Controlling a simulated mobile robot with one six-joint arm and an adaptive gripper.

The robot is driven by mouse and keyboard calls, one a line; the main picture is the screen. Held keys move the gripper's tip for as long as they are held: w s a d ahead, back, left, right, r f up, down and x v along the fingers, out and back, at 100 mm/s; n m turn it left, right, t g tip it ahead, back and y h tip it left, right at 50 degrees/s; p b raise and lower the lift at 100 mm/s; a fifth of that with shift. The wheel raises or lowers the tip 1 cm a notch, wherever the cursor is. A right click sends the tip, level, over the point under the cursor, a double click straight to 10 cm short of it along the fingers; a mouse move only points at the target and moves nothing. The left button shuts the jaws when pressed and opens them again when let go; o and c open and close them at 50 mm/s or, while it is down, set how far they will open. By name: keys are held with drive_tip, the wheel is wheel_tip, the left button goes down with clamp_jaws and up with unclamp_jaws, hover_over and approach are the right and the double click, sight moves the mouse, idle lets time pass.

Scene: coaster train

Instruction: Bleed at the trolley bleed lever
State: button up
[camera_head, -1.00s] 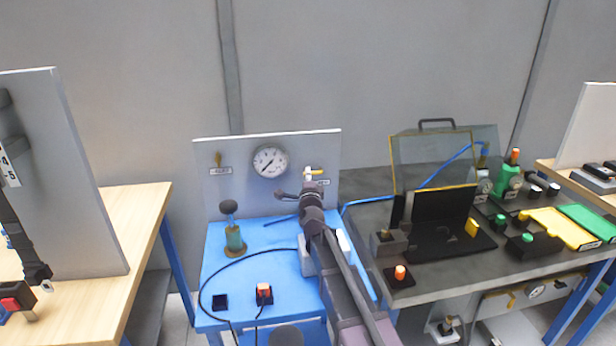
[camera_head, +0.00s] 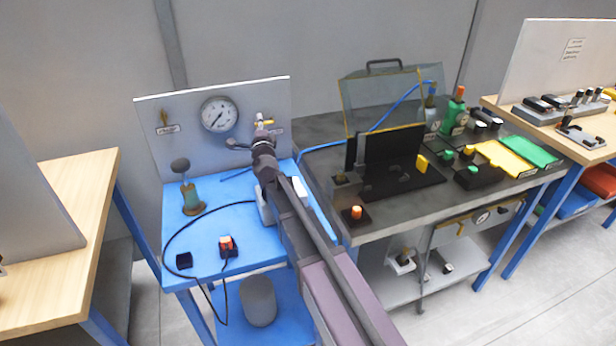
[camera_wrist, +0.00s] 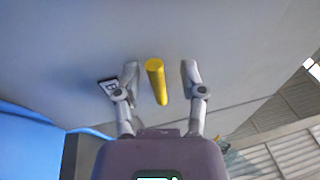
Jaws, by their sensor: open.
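The yellow lever (camera_head: 267,122) is on the right part of the upright grey panel (camera_head: 205,165) at the back of the blue trolley. In the wrist view the yellow lever (camera_wrist: 156,82) is a short bar between my gripper's two fingers, with a visible gap on each side. My gripper (camera_wrist: 160,68) is open and empty. In the head view my gripper is close in front of the panel at the lever, and my arm hides part of that area. A small label (camera_wrist: 109,86) is beside the left finger.
A dark bench (camera_head: 330,128) with a clear hood stands at right.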

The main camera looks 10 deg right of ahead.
sight(265, 109)
drive_tip(key=r+m+p, duration=0.1)
drive_tip(key=m, duration=0.1)
drive_tip(key=m+h+p, duration=0.1)
drive_tip(key=m, duration=0.1)
drive_tip(key=r+m+g+p, duration=0.1)
drive_tip(key=m+p, duration=0.1)
drive_tip(key=shift+d+r+m, duration=0.3)
drive_tip(key=shift+d, duration=0.05)
drive_tip(key=m+p, duration=0.1)
drive_tip(key=m, duration=0.1)
drive_tip(key=d+r+m+g+p, duration=0.1)
drive_tip(key=m+p, duration=0.1)
drive_tip(key=shift+w+d+r+m+h, duration=0.1)
drive_tip(key=shift+d+m+h, duration=0.05)
drive_tip(key=shift+m+h, duration=0.25)
drive_tip(key=s+a+r+n+g+y+p, duration=0.1)
drive_tip(key=s+r+n+y+p, duration=0.15)
drive_tip(key=s+n+y, duration=0.85)
drive_tip(key=s+d+f+n+g+h+p, duration=0.3)
drive_tip(key=s+d+n+g, duration=0.3)
drive_tip(key=s, duration=0.2)
drive_tip(key=s+d+f+n+g+h+p, duration=0.3)
drive_tip(key=s+d+f+n+g+p, duration=0.1)
drive_tip(key=s+d+f+n+g, duration=0.2)
drive_tip(key=s+n+g, duration=0.1)
drive_tip(key=s, duration=0.1)
drive_tip(key=shift+s, duration=0.35)
idle(0.8)
